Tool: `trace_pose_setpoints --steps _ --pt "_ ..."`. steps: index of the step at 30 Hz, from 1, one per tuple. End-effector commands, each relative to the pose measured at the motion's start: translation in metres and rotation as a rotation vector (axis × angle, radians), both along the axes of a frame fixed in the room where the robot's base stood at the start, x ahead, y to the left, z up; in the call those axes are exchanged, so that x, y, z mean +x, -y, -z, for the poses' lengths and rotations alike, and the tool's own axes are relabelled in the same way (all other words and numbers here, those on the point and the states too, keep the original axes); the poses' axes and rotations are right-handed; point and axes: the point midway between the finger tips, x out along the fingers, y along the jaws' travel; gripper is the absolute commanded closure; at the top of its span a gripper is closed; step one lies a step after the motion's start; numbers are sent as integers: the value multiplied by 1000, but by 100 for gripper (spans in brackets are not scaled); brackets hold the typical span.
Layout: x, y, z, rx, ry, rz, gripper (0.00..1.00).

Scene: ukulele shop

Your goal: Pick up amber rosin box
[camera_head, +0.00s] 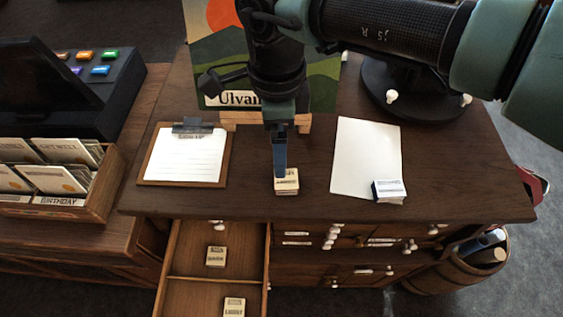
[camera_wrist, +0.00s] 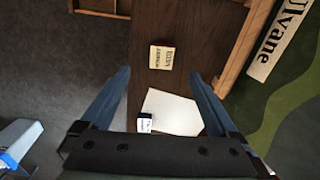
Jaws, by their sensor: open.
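A small cream box (camera_head: 287,183) with dark print stands on the dark wooden counter, below my gripper (camera_head: 280,170). It also shows in the wrist view (camera_wrist: 162,57), just ahead of the fingertips and roughly centred between them. Its print is too small to read surely, so I cannot confirm that it is the amber one. My gripper (camera_wrist: 160,74) is open and empty, its blue fingers spread on either side. In the head view the fingers overlap the box's upper edge; whether they touch it I cannot tell.
A white sheet (camera_head: 362,150) with a white and dark box (camera_head: 389,191) lies to the right. A clipboard (camera_head: 186,155) lies left, and a poster (camera_head: 330,85) stands behind. The open drawer (camera_head: 190,250) in front holds similar cream boxes (camera_head: 216,256) (camera_head: 234,307).

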Motion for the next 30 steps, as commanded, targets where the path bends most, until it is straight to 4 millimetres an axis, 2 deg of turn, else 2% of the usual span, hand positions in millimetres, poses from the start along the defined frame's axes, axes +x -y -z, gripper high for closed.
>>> trace_pose_setpoints --steps 9,17,25,30 --pt "-1 -2 56 6 -4 -1 5" --pt "1 -2 75 8 -3 -1 5" --pt "5 3 111 9 -4 -1 5" --pt "5 4 122 7 -2 -2 5"
